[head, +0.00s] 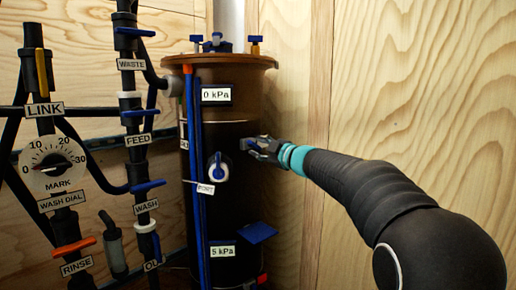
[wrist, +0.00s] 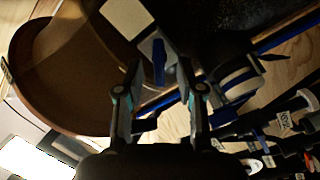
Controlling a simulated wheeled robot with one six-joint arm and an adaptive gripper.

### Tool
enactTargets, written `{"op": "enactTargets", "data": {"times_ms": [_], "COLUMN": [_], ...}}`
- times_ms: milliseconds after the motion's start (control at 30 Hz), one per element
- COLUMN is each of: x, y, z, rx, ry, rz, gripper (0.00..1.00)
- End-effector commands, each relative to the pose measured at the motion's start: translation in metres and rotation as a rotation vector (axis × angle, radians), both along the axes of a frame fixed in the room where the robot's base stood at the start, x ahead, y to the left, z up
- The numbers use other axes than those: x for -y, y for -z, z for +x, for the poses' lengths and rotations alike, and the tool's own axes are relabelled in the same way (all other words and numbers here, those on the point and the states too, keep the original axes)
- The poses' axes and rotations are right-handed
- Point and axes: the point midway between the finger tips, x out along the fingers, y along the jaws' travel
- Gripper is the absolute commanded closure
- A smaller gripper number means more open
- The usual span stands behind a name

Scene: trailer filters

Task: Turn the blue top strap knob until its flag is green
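A blue knob (wrist: 158,62) on a pale plate shows between my fingertips in the wrist view. I take it for the top strap knob. My gripper (wrist: 160,68) is open, with one finger on each side of the knob and visible gaps. In the head view my gripper (head: 258,147) is at the right side of the dark canister (head: 217,170), about mid-height, and largely hides the knob. I cannot make out a green flag at this knob.
A blue-and-white port valve (head: 218,167) is left of my gripper. A blue plate (head: 257,232) juts out below. The canister's brown rim (head: 220,62) is above, with small knobs on top. Labelled black pipes with blue handles stand left. A wooden wall (head: 410,80) is behind my arm.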

Motion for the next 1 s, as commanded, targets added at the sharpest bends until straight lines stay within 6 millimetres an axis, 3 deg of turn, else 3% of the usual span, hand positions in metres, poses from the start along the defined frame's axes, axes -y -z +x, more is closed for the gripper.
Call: {"op": "enactTargets", "data": {"times_ms": [200,500,667,1000], "x": [-0.0101,-0.0111,-0.0109,-0.0102], "y": [0.0002,0.0001,0.0002,0.0005], "z": [0.0116,0.0125,0.0125,0.0125], "rx": [0.0,0.0,0.0,0.012], "ry": [0.001,0.001,0.001,0.002], "rz": [0.0,0.0,0.0,-0.015], "gripper": [0.62,0.62,1.0,1.0]}}
